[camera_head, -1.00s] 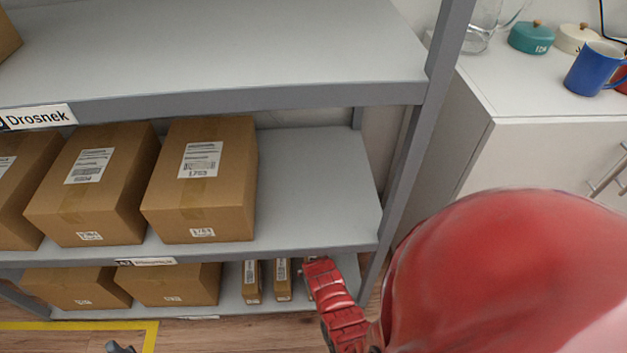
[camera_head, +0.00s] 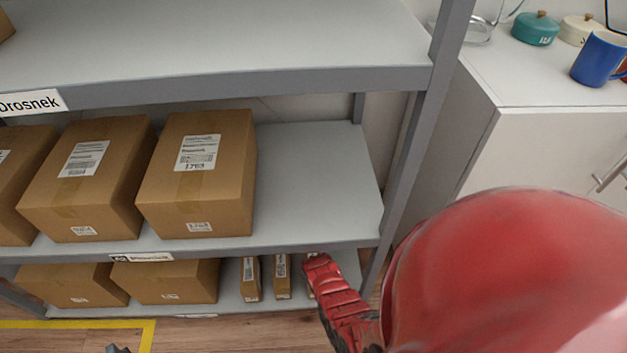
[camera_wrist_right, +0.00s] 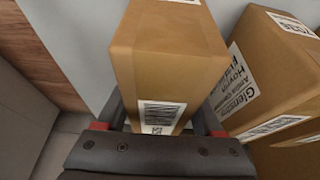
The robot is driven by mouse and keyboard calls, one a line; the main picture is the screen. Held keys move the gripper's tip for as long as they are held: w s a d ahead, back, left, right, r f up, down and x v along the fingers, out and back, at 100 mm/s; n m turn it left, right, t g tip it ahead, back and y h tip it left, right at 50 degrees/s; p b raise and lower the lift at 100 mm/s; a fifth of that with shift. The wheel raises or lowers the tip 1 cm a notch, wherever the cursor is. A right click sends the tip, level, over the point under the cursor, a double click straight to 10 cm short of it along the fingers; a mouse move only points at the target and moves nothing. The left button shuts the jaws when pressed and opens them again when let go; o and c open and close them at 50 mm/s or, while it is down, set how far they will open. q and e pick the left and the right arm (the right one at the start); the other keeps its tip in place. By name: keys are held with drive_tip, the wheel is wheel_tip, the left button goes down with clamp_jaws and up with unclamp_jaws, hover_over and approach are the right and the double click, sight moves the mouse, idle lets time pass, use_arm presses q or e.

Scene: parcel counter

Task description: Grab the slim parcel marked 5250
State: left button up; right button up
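Slim brown parcels stand on the lower shelf in the head view: a left one (camera_head: 250,279), a middle one (camera_head: 282,277), and a right one (camera_head: 311,260) mostly hidden by my red right arm. The number 5250 is not readable on any of them. In the right wrist view a slim parcel (camera_wrist_right: 168,60) with a barcode label stands between the two fingers of my right gripper (camera_wrist_right: 160,120). The fingers are apart, one on each side of it, and no firm grip shows. A small dark tip at the bottom left of the head view seems to be my left gripper (camera_head: 118,349).
A neighbouring parcel (camera_wrist_right: 275,75) stands close on the right in the wrist view. Larger boxes (camera_head: 165,281) fill the lower shelf's left part, and more (camera_head: 200,170) stand on the shelf above. A grey shelf post (camera_head: 415,150) rises beside my right arm.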

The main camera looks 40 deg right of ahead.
clamp_jaws()
drive_tip(key=shift+r, duration=0.1)
